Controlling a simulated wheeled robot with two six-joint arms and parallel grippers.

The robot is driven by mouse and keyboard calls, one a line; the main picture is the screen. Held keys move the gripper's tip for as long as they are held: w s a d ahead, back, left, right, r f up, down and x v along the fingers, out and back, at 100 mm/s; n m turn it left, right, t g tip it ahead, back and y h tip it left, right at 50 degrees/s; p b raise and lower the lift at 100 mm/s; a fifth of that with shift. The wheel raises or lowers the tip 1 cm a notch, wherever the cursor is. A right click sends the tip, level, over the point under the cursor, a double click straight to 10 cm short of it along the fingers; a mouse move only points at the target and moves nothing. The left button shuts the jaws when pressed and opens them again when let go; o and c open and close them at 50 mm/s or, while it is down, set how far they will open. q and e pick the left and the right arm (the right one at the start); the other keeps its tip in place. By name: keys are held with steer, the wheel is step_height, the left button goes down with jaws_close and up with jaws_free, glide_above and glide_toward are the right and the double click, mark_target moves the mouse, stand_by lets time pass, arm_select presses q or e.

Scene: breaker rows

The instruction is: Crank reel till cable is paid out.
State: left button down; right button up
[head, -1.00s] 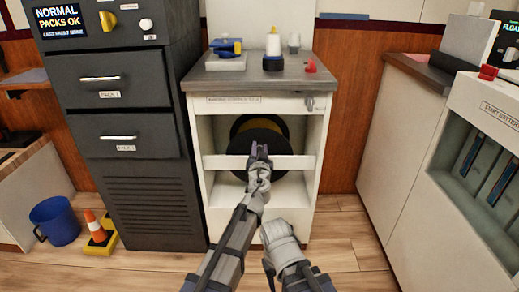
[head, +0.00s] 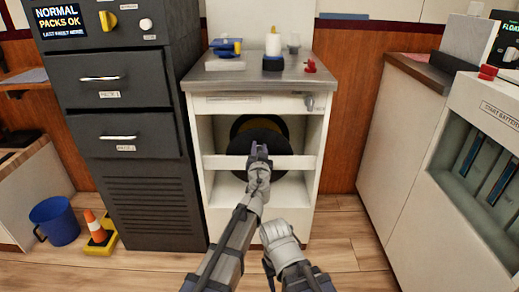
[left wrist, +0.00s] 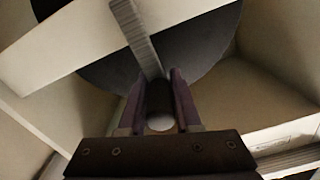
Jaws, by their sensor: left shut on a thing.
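The reel (head: 268,137) sits inside the white cabinet (head: 312,165), behind its front crossbar. Its dark round flange shows, with a yellow part behind it. In the left wrist view the flange (left wrist: 203,50) fills the upper middle, and a ribbed grey crank arm (left wrist: 136,35) runs down across it to a dark crank handle (left wrist: 159,98) with a pale end. My left gripper (head: 259,150) is at the cabinet front. Its purple fingers (left wrist: 160,100) are shut on the handle, one each side. My right arm's wrist shows low in front of the cabinet; its fingers are hidden.
The cabinet top (head: 245,74) holds blue and yellow items, a white bottle and a red item. A dark drawer cabinet (head: 125,165) stands left, with a blue bucket (head: 55,220) and orange cone (head: 96,228) on the floor. A battery unit (head: 475,165) stands right.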

mark_target(247, 144)
arm_select(q)
steer(key=shift+a, duration=0.2)
steer(key=shift+s+a+f+n+b, duration=0.1)
steer(key=shift+a+f+n+b, duration=0.15)
steer(key=shift+a+n, duration=0.7)
steer(key=shift+w+a+f+n+b, duration=0.1)
steer(key=shift+a+f+n+b, duration=0.3)
steer(key=shift+n, duration=0.9)
steer(key=shift+s+a+f+n+b, duration=0.1)
steer(key=shift+a+n, duration=0.7)
steer(key=shift+n, duration=0.35)
steer(key=c, duration=0.7)
jaws_free()
